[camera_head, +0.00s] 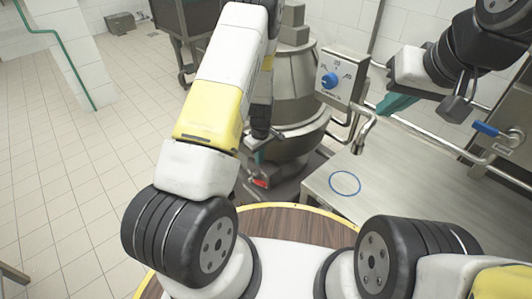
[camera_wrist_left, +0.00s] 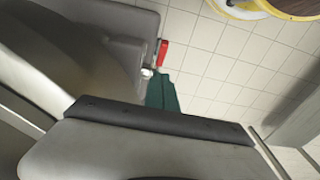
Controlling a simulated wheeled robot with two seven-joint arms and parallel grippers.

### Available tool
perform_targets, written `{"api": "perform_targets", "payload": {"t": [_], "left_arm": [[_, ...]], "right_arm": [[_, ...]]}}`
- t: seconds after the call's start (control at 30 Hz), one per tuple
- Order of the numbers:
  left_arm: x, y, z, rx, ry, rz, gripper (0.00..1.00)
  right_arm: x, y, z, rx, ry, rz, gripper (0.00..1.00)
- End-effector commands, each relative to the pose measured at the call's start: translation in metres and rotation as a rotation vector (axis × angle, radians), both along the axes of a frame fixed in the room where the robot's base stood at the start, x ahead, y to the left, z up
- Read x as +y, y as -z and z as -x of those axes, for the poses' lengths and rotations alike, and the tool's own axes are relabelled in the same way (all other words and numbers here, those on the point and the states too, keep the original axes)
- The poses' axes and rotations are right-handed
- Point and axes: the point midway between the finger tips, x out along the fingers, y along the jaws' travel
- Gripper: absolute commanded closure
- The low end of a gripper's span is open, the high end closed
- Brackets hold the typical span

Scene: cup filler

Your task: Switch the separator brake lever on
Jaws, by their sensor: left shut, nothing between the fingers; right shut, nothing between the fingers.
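The lever also shows in the left wrist view (camera_wrist_left: 162,52), beside a pale metal fitting. I cannot tell whether it is set on or off. My left gripper (camera_head: 258,157) points down just above the lever, partly hidden by its own wrist. Its teal fingers (camera_wrist_left: 162,92) are shut and empty near the lever; contact is unclear. My right gripper (camera_head: 398,103) is shut and empty above the table at right.
A control box (camera_head: 342,76) with a blue knob stands beside the separator, above a metal spout (camera_head: 363,130). A steel table (camera_head: 420,195) with a blue ring (camera_head: 345,183) is at right, near a blue-handled pipe valve (camera_head: 485,129).

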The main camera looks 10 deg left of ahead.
Motion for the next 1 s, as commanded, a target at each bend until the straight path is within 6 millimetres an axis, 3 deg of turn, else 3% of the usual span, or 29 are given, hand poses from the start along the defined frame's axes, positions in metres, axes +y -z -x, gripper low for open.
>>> {"api": "perform_targets", "payload": {"t": [0.27, 0.7, 1.0], "left_arm": [[0.001, 0.016, 0.000, 0.003, 0.002, 0.000, 1.00], [0.004, 0.089, -0.003, 0.002, 0.001, 0.001, 1.00], [0.005, 0.100, -0.004, 0.001, 0.001, 0.001, 1.00]], "right_arm": [[0.000, 0.000, 0.000, 0.000, 0.000, 0.000, 1.00], [0.000, 0.000, 0.000, 0.000, 0.000, 0.000, 1.00], [0.000, 0.000, 0.000, 0.000, 0.000, 0.000, 1.00]]}}
